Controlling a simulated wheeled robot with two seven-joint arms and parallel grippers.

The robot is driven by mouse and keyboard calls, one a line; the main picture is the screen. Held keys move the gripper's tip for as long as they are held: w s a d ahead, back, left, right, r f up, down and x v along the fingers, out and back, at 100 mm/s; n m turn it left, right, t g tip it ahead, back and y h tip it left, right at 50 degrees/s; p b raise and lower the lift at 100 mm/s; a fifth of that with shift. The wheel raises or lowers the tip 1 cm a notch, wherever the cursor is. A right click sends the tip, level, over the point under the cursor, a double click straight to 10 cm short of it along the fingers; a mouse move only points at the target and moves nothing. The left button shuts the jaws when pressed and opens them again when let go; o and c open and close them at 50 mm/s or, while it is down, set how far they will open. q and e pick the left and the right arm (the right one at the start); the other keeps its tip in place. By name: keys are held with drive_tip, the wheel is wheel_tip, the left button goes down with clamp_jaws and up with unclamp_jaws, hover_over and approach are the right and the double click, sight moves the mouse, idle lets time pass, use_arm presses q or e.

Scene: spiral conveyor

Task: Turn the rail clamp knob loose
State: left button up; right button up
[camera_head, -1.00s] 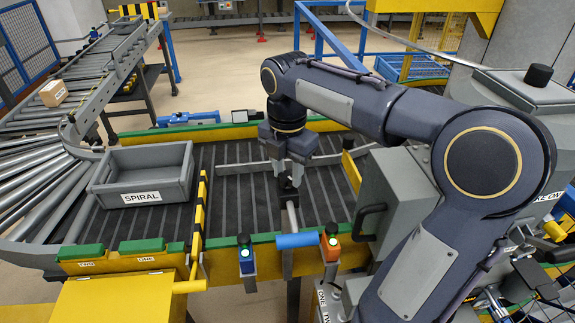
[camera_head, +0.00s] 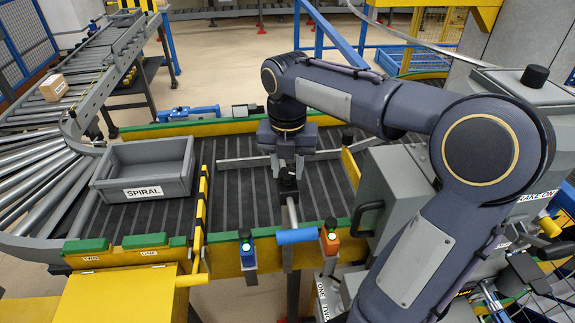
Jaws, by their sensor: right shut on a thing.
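My right gripper (camera_head: 287,170) hangs down over the dark belt near the middle of the view. It is shut on a small black knob (camera_head: 288,187), most of which the fingers hide. The knob sits at the far end of a grey bar (camera_head: 292,213) that runs from the belt's near edge. A grey rail (camera_head: 237,162) lies across the belt just behind the gripper. My left gripper is not in view.
A grey tote labelled SPIRAL (camera_head: 147,168) stands on the belt's left part. A yellow and black striped bar (camera_head: 202,205) stands between the tote and the gripper. Blue (camera_head: 247,252) and orange (camera_head: 330,238) lit button boxes are at the near edge. A cardboard box (camera_head: 54,87) sits on the far-left rollers.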

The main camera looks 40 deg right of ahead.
sight(288, 173)
idle(0.3)
drive_tip(key=o, duration=1)
drive_tip(key=shift+c, duration=0.2)
drive_tip(key=shift+r, duration=0.15)
wheel_tip(288, 173, up, 8)
drive_tip(key=shift+f, duration=0.2)
